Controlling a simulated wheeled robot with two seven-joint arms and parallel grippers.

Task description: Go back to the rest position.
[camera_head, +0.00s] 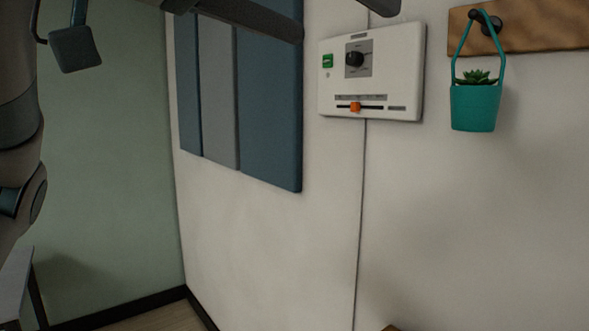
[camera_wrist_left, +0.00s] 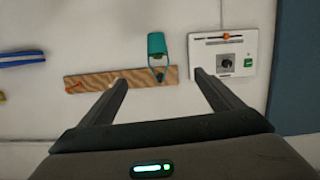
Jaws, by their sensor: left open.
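My left gripper (camera_head: 345,20) shows at the top of the head view as two dark fingers, cut off by the frame edge. In the left wrist view the two fingers of this gripper (camera_wrist_left: 161,78) stand wide apart with nothing between them but the wall and wooden board behind. It is open and empty. My left arm runs along the left edge of the head view. My right gripper is in neither view.
A white control panel (camera_head: 400,80) with a black knob and orange slider is on the wall. A teal planter (camera_head: 474,108) hangs from a peg on a wooden board (camera_head: 550,27). Blue and grey wall panels (camera_head: 270,110) are to the left. The lower wall is bare.

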